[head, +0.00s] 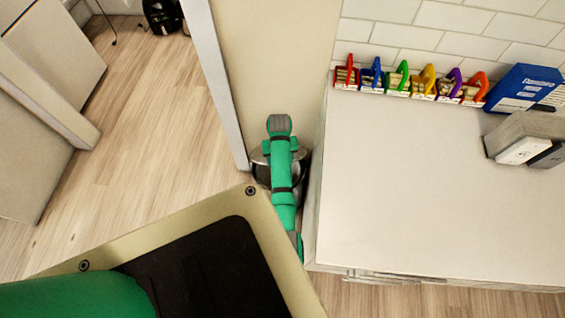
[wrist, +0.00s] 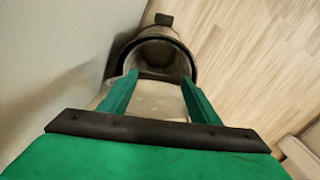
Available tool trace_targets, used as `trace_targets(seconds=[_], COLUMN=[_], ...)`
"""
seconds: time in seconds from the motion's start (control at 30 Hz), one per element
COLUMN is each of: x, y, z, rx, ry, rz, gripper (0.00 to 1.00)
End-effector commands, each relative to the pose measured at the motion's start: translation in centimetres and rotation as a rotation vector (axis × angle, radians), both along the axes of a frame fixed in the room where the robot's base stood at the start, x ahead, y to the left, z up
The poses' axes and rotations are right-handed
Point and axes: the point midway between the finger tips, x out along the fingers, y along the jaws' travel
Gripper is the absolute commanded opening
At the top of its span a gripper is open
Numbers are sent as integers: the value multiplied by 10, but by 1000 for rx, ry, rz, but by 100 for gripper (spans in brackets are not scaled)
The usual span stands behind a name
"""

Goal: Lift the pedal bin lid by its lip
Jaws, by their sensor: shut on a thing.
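The pedal bin (head: 260,172) is a round metal bin on the floor, in the narrow gap by the counter. My green arm covers much of it in the head view. In the wrist view the bin (wrist: 152,33) is at the top centre, with a dark rim and a dark inside showing. The pale grey lid (wrist: 155,97) lies between the two green fingers of my gripper (wrist: 160,76). The gripper is shut on the lid, with a finger on each side. The exact contact at the lip is hard to see.
A white counter (head: 430,190) stands close on the right, with coloured clip-like items (head: 410,82), a blue box (head: 522,88) and a grey block (head: 525,135) on it. A pale upright panel (head: 275,60) is behind the bin. Wooden floor (head: 140,130) is open on the left.

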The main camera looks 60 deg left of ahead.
Motion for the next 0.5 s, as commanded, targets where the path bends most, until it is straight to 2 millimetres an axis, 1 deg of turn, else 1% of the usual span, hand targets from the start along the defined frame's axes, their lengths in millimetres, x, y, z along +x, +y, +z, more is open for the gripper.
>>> trace_targets(seconds=[0.03, 0.17, 0.5], x=[3, 6, 6], y=[2, 0, 0], z=[0, 0, 0], rx=[10, 10, 8], ry=[-6, -6, -7], rz=[-3, -9, -11], gripper=[16, 17, 17])
